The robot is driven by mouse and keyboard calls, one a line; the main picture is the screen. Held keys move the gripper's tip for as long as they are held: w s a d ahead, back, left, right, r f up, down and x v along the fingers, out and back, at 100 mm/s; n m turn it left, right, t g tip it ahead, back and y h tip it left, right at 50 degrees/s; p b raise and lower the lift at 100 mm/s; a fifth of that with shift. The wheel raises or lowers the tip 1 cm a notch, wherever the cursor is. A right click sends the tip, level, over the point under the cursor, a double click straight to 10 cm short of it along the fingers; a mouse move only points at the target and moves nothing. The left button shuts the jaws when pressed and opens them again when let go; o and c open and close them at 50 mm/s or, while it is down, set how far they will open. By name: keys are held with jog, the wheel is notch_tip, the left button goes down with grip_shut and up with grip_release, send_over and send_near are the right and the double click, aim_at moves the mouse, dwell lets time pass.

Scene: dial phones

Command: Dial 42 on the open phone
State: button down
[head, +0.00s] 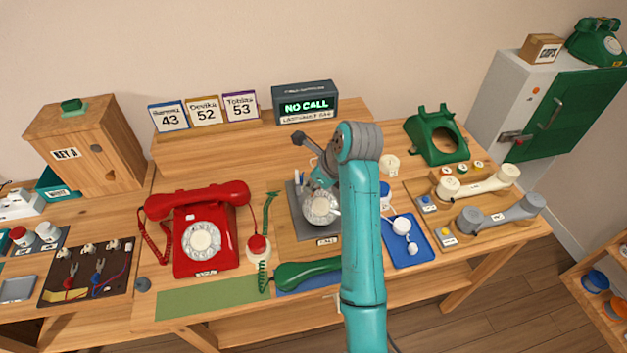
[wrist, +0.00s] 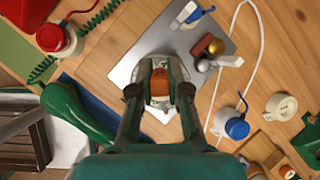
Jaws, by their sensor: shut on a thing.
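A green phone body (head: 437,135) without a handset stands at the back right; a round dark opening shows in its front. A pale round dial (head: 320,207) shows at the grey mat (head: 302,226), under my gripper (head: 319,184). In the wrist view my gripper (wrist: 160,78) is shut on the dial (wrist: 168,111), its fingers either side of an orange-brown middle part (wrist: 159,84). I cannot tell whether the dial touches the mat. A green handset (head: 305,273) lies at the front, partly behind my arm. A red phone (head: 205,235) with its own dial and handset stands left.
A display (head: 306,106) reads NO CALL. Cards (head: 205,111) show 43, 52 and 53. A blue tray (head: 408,245) and a wooden board with pale and grey handsets (head: 500,213) lie right. Small parts and a white cable (wrist: 228,60) lie around the mat. Another green phone (head: 597,42) tops the cabinet.

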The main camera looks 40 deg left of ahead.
jog(key=shift+w+a+f, duration=0.15)
jog(key=shift+f, duration=0.3)
jog(key=shift+w+a+f, duration=0.1)
jog(key=shift+a+f, duration=0.05)
jog(key=shift+f, duration=0.3)
dwell(1.1)
jog(key=shift+w, duration=0.1)
jog(key=shift+w+d+r, duration=0.1)
jog(key=shift+w+d, duration=0.15)
jog(key=shift+w, duration=0.25)
jog(key=shift+w+d, duration=0.1)
jog(key=shift+w, duration=0.05)
dwell(0.3)
jog(key=shift+w+d, duration=0.35)
jog(key=shift+d, duration=0.1)
jog(key=shift+w+d, duration=0.3)
jog(key=shift+d, duration=0.2)
dwell(0.4)
